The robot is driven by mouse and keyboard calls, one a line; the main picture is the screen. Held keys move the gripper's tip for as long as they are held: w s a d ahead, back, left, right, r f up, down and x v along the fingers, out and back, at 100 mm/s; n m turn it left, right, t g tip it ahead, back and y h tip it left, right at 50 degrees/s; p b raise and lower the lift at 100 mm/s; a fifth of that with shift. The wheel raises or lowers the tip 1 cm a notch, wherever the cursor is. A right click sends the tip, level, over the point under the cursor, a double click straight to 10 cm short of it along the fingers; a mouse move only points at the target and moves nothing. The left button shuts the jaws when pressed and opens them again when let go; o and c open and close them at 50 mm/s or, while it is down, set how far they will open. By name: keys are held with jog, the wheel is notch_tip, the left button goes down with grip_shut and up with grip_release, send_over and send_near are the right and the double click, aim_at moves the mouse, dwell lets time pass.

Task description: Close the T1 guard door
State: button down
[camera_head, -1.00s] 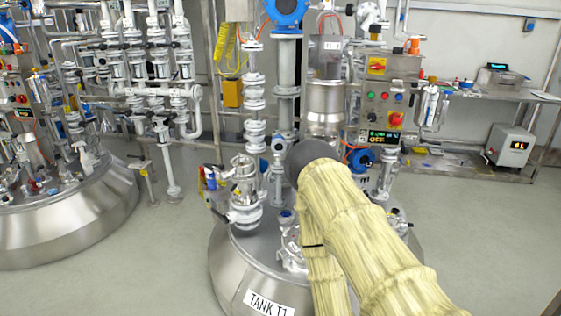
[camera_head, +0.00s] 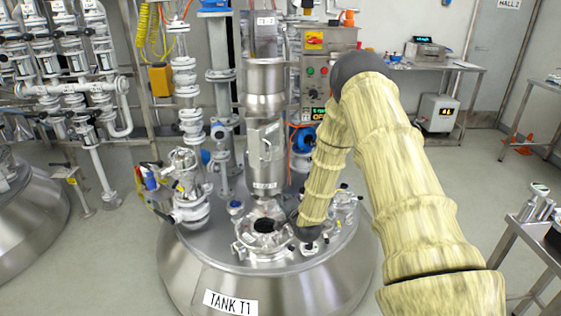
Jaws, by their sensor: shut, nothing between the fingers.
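The T1 guard door appears to be the flat steel panel with a small bar handle (camera_head: 267,148) on the narrow housing above TANK T1 (camera_head: 190,262). A small label, too small to read, sits at its lower end. I cannot tell how far the panel stands open. My gripper (camera_head: 308,236) is a small dark shape at the end of my yellow-sleeved arm. It is shut and empty, low over the tank lid, right of the open round port (camera_head: 265,226) and below and right of the panel. Its fingers are barely distinguishable.
A steel cylinder (camera_head: 265,92) stands above the panel. White valves and pipes (camera_head: 188,110) rise on the left. A control box (camera_head: 316,72) with buttons is behind my arm. A bench (camera_head: 440,66) stands at the back right, and a table (camera_head: 535,232) at the right edge. Grey floor lies between.

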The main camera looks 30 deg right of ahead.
jog(key=w+d+r+m+t+h, duration=0.2)
jog(key=w+d+r+m, duration=0.2)
jog(key=d+r, duration=0.5)
jog(key=w+p, duration=0.2)
jog(key=w, duration=0.9)
jog(key=shift+a, duration=0.25)
jog(key=shift+w, duration=0.1)
jog(key=shift+a, duration=0.1)
